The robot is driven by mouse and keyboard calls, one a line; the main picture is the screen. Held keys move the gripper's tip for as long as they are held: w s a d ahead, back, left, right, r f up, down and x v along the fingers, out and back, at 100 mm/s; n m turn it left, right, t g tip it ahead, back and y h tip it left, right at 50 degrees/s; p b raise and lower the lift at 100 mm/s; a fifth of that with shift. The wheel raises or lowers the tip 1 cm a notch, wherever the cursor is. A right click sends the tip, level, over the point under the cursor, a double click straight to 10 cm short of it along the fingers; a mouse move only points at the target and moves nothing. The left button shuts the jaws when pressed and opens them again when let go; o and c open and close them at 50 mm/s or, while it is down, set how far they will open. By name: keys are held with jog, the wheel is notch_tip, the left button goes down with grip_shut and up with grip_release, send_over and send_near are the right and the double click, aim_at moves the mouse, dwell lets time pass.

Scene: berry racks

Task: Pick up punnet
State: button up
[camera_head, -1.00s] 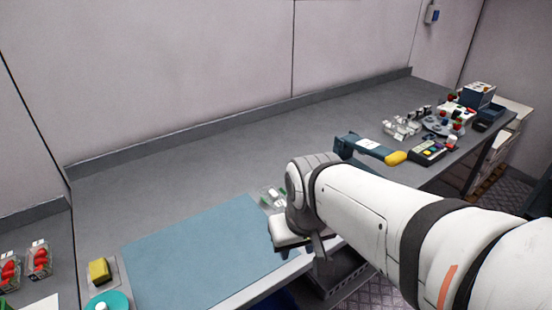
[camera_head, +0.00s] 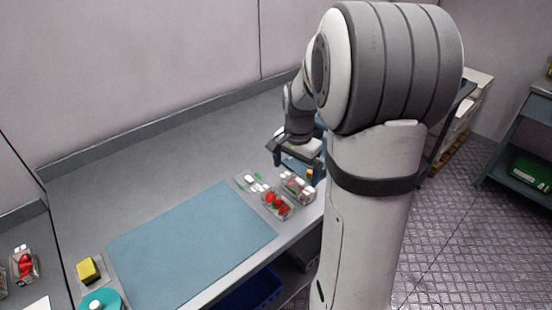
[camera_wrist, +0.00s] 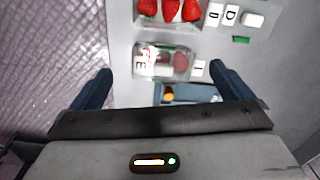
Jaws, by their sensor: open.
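A clear punnet with red and pale contents (camera_head: 297,187) stands near the bench's front edge. In the wrist view this punnet (camera_wrist: 161,62) lies ahead of my fingers, between their lines, with a letter label on it. A second clear punnet with red strawberries (camera_head: 278,206) stands beside it, and it shows at the top of the wrist view (camera_wrist: 168,11). My gripper (camera_head: 297,163) is open and empty, just beyond and above the nearer-to-gripper punnet. Its two dark fingers (camera_wrist: 159,70) are spread wide. My arm hides part of the bench behind it.
A blue mat (camera_head: 190,245) covers the bench to the left. White pieces with green bits (camera_head: 252,183) lie by the punnets. A yellow sponge (camera_head: 88,270) and a teal round item (camera_head: 103,301) are at lower left. A blue item (camera_wrist: 190,93) lies under my gripper.

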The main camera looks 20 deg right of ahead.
aim_at(300, 181)
jog(key=w+d+f+m, duration=0.2)
jog(key=d, duration=0.1)
jog(key=shift+w+d+p, duration=0.1)
jog(key=shift+w+p, duration=0.05)
jog(key=shift+p, duration=0.15)
jog(key=f, duration=0.2)
jog(key=f+p, duration=0.1)
jog(key=f, duration=0.4)
jog(key=shift+a+f, duration=0.25)
jog(key=shift+f, duration=0.15)
jog(key=shift+c, duration=0.2)
jog(key=c, duration=0.7)
